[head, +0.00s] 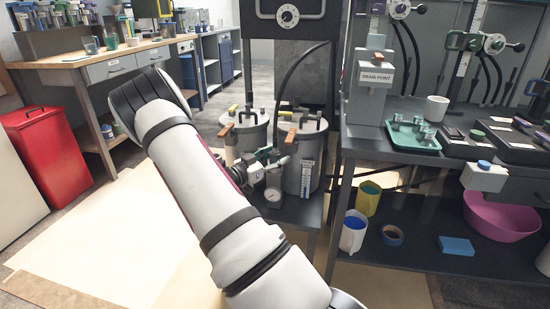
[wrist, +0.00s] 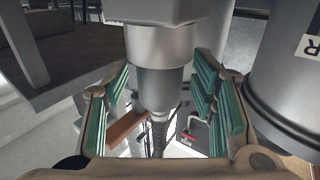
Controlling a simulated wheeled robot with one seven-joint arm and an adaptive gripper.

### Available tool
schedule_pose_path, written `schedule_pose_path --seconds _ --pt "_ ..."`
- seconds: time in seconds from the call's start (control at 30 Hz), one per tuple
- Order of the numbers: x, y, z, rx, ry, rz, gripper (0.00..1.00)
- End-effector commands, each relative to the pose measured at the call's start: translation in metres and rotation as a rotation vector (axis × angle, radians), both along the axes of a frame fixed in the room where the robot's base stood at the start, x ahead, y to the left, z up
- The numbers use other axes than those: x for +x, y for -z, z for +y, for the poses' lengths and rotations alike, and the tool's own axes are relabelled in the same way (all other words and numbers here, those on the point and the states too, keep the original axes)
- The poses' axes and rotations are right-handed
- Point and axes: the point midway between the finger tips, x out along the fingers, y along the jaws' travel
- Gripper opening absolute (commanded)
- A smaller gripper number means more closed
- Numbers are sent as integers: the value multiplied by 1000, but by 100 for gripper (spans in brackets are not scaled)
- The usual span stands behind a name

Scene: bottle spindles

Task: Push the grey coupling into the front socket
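In the wrist view a grey metal cylinder, seemingly the grey coupling (wrist: 160,88), comes down from the top between my two teal-padded fingers. It has a bright band and a narrower lower end. My gripper (wrist: 162,100) has its fingers apart, one on each side of the cylinder. Whether the pads touch it I cannot tell. In the head view my gripper (head: 264,164) is small and partly hidden, in front of two grey lidded pots. The front socket cannot be made out with certainty.
The left pot (head: 247,130) and the right pot (head: 302,150) stand close behind my gripper. A round gauge (head: 274,195) sits just below it. A black hose (head: 290,72) curves down from above. A dark bench (head: 375,150) with a green tray (head: 413,138) stands at the right.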

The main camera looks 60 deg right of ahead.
Motion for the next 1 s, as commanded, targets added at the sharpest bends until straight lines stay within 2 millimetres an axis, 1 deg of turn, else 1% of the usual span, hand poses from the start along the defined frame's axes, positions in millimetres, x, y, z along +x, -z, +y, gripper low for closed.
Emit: schedule_pose_path --seconds 0.23,0.37,0.47,0.8,0.9,1.0 --pt "0 1 1 1 0 0 52" --pt "2 0 8 1 -2 0 52" --pt "6 0 22 2 -4 0 52" --pt "18 0 89 1 -3 0 52" --pt "21 0 102 1 -3 0 52" --pt "23 0 112 0 -1 0 52"
